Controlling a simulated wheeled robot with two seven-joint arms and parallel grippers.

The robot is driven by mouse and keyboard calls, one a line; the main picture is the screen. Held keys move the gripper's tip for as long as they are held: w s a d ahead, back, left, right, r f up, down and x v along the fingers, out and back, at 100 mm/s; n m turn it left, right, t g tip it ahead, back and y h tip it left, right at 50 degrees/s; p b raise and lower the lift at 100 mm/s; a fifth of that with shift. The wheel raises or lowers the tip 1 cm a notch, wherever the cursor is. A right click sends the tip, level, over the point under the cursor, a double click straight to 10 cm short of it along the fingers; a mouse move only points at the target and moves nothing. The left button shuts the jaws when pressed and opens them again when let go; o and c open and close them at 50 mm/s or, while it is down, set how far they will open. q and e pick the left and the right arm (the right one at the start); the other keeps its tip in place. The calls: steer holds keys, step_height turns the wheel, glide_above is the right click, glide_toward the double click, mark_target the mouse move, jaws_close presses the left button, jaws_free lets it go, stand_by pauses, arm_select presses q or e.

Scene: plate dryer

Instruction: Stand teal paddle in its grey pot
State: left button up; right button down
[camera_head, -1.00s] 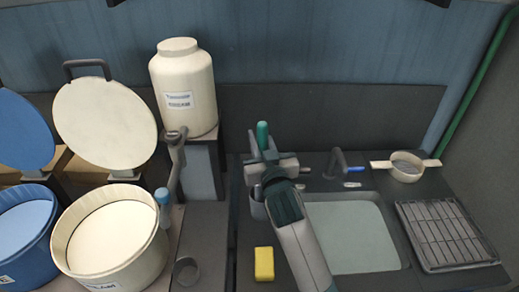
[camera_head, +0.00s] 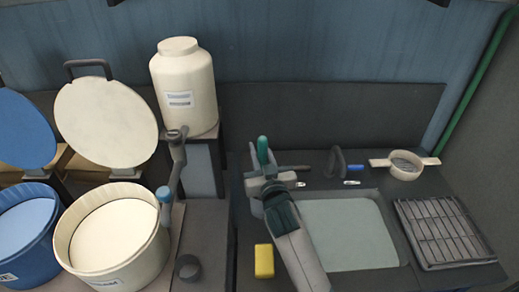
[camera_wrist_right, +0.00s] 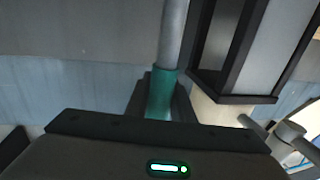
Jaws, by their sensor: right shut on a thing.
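The teal handle of the paddle (camera_head: 263,150) points up in the head view, at the left end of the sink area. My right gripper (camera_head: 262,172) is shut on this handle. In the right wrist view, the teal handle (camera_wrist_right: 160,97) sits between the fingers, and a grey shaft runs from it out of the top of the picture. The paddle's lower end is hidden in the head view. My left gripper is not in view.
The sink (camera_head: 347,235), tap (camera_head: 336,163), strainer (camera_head: 405,166) and drying rack (camera_head: 445,232) are to the right. A cream tub (camera_head: 113,240) and a large jar (camera_head: 184,90) stand left.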

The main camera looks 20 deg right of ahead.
steer(key=shift+f, duration=0.1)
steer(key=c, duration=1.5)
jaws_free()
steer(key=shift+c, duration=0.2)
steer(key=s+a+b, duration=0.1)
steer(key=s+b, duration=0.2)
steer(key=s, duration=0.9)
steer(key=shift+b, duration=0.35)
